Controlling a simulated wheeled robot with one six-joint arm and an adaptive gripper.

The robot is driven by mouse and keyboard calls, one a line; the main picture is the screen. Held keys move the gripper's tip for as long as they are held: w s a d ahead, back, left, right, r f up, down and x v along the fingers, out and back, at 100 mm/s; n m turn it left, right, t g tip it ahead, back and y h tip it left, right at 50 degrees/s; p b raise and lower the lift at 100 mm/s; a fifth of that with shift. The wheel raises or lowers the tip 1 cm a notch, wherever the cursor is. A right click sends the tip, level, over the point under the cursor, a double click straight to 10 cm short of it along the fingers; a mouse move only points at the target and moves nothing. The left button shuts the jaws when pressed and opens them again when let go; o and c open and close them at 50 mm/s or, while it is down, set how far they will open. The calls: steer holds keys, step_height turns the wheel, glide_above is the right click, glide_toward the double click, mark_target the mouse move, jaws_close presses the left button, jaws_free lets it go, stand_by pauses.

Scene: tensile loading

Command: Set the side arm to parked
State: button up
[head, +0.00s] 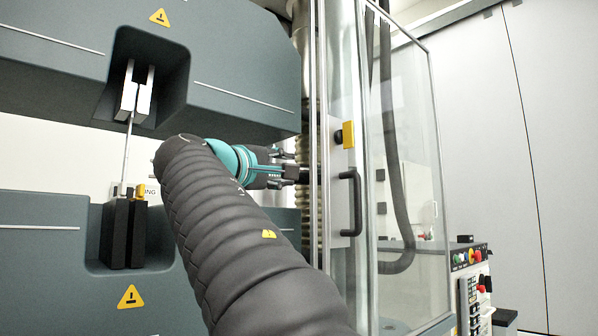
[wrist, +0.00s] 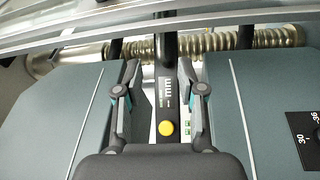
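Most of the side arm is hidden there.
A thin metal specimen (head: 127,150) stands between the upper grip (head: 134,92) and the black lower grip (head: 122,232). A clear guard door (head: 408,150) with a black handle (head: 351,203) is right of my gripper. A ribbed column (wrist: 215,42) crosses the wrist view. A control panel (head: 470,257) stands at lower right.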

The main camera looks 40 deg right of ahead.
steer(key=p+x, duration=0.2)
steer(key=x, duration=0.9)
steer(key=shift+d, duration=0.25)
jaws_close()
